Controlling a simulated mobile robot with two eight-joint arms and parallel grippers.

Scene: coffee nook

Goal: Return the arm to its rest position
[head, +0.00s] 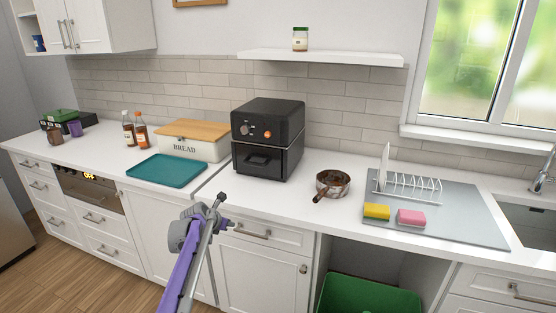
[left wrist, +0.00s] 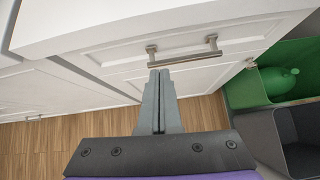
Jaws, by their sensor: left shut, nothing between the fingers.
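My left gripper (head: 217,203) is in front of the counter, near the drawer below the black appliance in the head view. In the left wrist view its two grey fingers (left wrist: 159,75) are pressed together with nothing between them. The fingertips appear close to a metal drawer handle (left wrist: 184,52); I cannot tell whether they touch it. My left arm (head: 187,265) reaches up from the bottom of the head view. My right gripper is not in view.
The white counter (head: 225,222) edge and drawer fronts lie close to my gripper. A teal tray (head: 166,170), black air fryer (head: 267,140) and brown pan (head: 333,184) stand on the counter. A green bin (head: 370,297) sits in the open bay. Wood floor (left wrist: 60,140) is clear below.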

